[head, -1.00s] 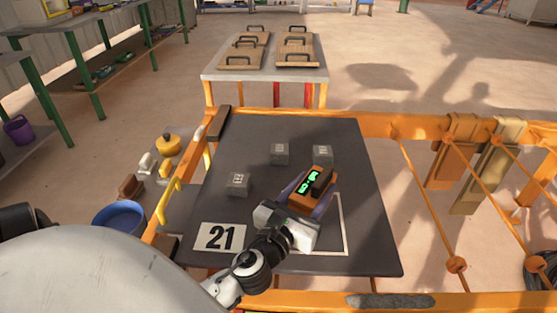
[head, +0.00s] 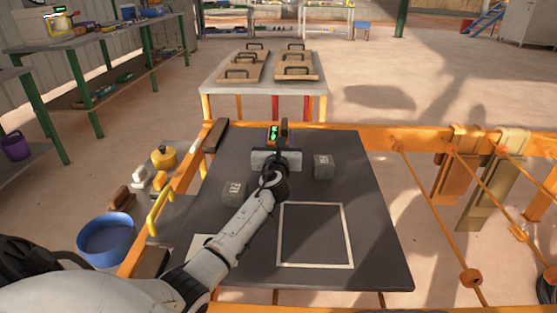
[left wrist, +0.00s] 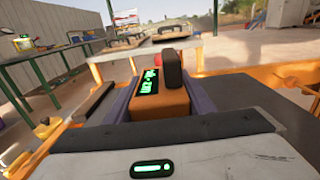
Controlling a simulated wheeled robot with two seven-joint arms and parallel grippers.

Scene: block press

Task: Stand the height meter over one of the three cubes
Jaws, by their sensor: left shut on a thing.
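The height meter (head: 273,134) is an orange-brown block with a green display and a dark handle. My left gripper (head: 277,150) is shut on it at the far side of the dark table. The meter also shows between the fingers in the left wrist view (left wrist: 172,98). A grey cube (head: 234,192) sits at the left, nearer than the meter, and another grey cube (head: 323,166) sits to its right. The third cube is hidden behind my gripper or under the meter. I cannot tell whether the meter touches it or the table. My right gripper is not in view.
A white square outline (head: 347,235) on the dark table (head: 380,262) is empty. My arm covers most of the number card. An orange rail runs along the table's far edge, and a bench (head: 222,88) with handled boards stands beyond. A blue bucket (head: 107,238) is at the left.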

